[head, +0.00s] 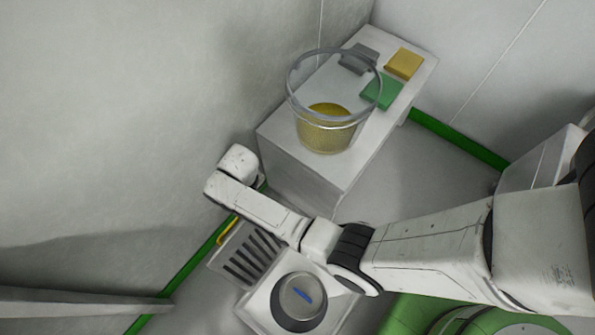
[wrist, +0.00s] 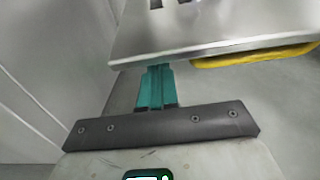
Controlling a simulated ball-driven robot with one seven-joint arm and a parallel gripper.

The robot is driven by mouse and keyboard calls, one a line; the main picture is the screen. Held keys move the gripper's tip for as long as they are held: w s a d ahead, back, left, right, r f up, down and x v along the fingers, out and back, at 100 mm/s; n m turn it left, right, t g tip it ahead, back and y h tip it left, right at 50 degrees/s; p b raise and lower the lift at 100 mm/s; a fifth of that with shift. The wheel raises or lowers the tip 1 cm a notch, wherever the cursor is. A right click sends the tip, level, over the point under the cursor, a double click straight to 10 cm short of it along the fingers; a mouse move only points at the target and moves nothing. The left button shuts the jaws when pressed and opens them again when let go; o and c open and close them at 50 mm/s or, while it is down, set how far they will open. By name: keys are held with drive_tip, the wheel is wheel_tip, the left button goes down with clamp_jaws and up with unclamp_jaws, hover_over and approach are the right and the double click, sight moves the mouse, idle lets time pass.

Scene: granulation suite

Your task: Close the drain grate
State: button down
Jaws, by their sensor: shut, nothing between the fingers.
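The drain grate (head: 250,255) is a grey slotted metal plate with a yellow handle (head: 227,229) on its far-left edge. It stands raised beside a square drain frame (head: 258,301), whose round opening (head: 300,296) is uncovered and shows a blue mark inside. In the wrist view the grate (wrist: 215,28) fills the top, with the yellow handle (wrist: 255,57) along its edge at the right. My gripper (wrist: 158,72) is shut and empty, its teal fingertips at the grate's edge, left of the handle. Whether they touch it I cannot tell. In the head view my gripper's fingers are hidden.
A white bench (head: 330,180) by the wall carries a clear bucket (head: 327,125) with yellow contents, and grey, green (head: 382,92) and yellow (head: 404,64) blocks. A green machine (head: 410,313) stands at the lower right. Walls rise close on the left. Bare floor (head: 430,165) shows right of the bench.

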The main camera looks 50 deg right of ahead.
drive_tip(key=shift+s+f, duration=0.1)
idle(0.3)
drive_tip(key=shift+s+p, duration=5.25)
drive_tip(key=shift+s, duration=1.75)
wheel_tip(320, 180, up, 11)
drive_tip(key=p, duration=1)
drive_tip(key=shift+f, duration=0.2)
drive_tip(key=s+d+r, duration=0.2)
drive_tip(key=s+r, duration=0.1)
drive_tip(key=r, duration=0.5)
drive_tip(key=s+d+r, duration=0.3)
drive_tip(key=r, duration=0.6)
drive_tip(key=s+d+r+t, duration=0.1)
drive_tip(key=s+d+r, duration=0.1)
drive_tip(key=r, duration=0.6)
drive_tip(key=shift+s+d+r, duration=0.4)
drive_tip(key=shift+s, duration=0.05)
